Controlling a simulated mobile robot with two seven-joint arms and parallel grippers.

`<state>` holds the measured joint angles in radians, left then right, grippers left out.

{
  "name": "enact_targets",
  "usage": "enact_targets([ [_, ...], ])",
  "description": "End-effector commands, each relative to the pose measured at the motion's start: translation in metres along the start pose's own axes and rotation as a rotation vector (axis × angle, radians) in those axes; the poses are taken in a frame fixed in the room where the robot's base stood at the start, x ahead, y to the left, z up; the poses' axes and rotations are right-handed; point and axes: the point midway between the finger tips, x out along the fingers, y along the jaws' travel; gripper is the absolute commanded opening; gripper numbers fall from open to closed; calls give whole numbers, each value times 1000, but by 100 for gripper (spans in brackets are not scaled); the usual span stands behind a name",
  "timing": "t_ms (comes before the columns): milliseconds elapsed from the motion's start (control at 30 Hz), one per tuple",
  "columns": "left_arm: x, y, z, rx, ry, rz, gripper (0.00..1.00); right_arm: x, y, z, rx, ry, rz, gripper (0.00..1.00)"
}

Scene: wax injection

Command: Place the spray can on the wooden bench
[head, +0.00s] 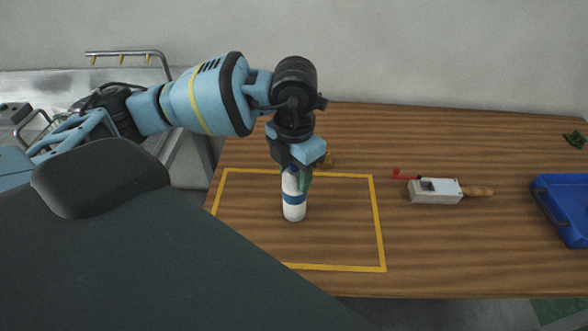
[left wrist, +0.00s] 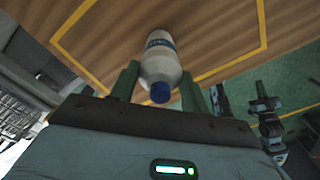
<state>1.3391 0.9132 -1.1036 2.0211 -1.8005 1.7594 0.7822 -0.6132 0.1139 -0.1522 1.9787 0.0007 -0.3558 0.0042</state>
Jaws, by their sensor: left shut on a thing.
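The spray can (head: 293,205) is white with a blue band and a blue cap. It stands upright, inside the yellow outline on the wooden bench (head: 450,260); I cannot tell whether its base touches the wood. My left gripper (head: 297,176) points down from above and is shut on the can's upper part. In the left wrist view the can (left wrist: 160,65) lies between the two green fingers of the left gripper (left wrist: 160,85), its cap toward the camera. My right gripper is not in view.
The yellow outline (head: 378,225) marks the bench's left part. A grey metal block tool with a wooden handle (head: 435,191) lies to the right, near a small red piece (head: 397,174). A blue tray (head: 562,182) is at the right edge. Wood inside the outline is otherwise clear.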

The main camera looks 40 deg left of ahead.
Motion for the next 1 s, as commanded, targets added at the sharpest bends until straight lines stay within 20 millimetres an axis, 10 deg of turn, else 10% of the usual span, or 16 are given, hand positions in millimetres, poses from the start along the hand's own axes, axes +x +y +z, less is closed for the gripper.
enact_targets([
  [267,3,0,0,0,0,0,6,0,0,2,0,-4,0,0],
  [300,3,0,0,0,0,0,49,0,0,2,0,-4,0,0],
  [467,3,0,0,0,0,0,68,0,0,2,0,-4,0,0],
  [1000,-28,0,1,0,-5,1,68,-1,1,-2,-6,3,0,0],
])
